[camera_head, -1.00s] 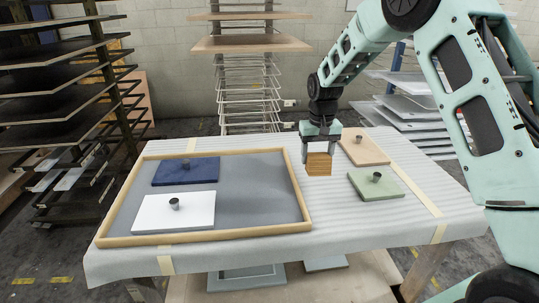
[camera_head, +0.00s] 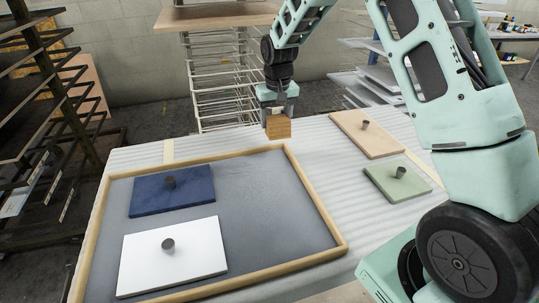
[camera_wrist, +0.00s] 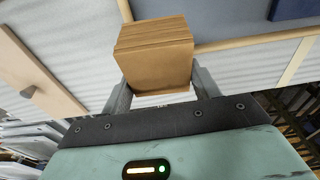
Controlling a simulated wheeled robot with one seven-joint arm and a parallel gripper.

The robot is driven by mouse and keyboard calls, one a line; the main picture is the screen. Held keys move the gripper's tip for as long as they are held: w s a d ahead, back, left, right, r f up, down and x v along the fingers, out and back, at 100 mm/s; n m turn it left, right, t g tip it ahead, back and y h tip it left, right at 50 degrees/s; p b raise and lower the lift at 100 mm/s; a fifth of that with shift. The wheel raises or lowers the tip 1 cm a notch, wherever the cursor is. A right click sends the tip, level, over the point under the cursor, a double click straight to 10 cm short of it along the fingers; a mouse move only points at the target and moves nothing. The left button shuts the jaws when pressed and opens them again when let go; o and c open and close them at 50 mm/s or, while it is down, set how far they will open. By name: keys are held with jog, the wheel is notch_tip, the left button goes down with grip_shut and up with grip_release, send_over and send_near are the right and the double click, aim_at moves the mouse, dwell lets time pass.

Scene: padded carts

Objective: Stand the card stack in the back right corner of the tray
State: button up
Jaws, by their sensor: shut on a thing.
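The card stack (camera_head: 278,128) is a small brown block of layered cards. My gripper (camera_head: 277,108) is shut on it and holds it above the table, near the back right corner of the tray. In the wrist view the card stack (camera_wrist: 155,55) sits between the two fingers (camera_wrist: 163,95), its layered edges showing at the top. The tray (camera_head: 318,205) is grey inside with a low wooden rim. Its right half is bare. The blue board (camera_head: 150,197) and the white board (camera_head: 195,268), each with a dark cup-like knob, lie in its left half.
A tan board (camera_head: 360,140) and a green board (camera_head: 385,182), each with a knob, lie on the padded table right of the tray. A wire rack (camera_head: 225,85) stands behind the table, and a dark shelf rack stands at the left.

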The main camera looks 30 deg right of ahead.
jog(key=shift+w+n+t+b, duration=0.25)
jog(key=shift+t+b, duration=0.25)
jog(key=shift+t, duration=0.3)
jog(key=shift+f, duration=0.15)
jog(key=shift+t, duration=0.3)
notch_tip(320, 180, down, 9)
jog(key=shift+w+d+f+p, duration=0.1)
jog(key=shift+p, duration=1.1)
jog(key=shift+f, duration=0.2)
jog(key=o, duration=1.6)
jog(key=shift+r+p, duration=2.7)
jog(key=shift+r, duration=1.8)
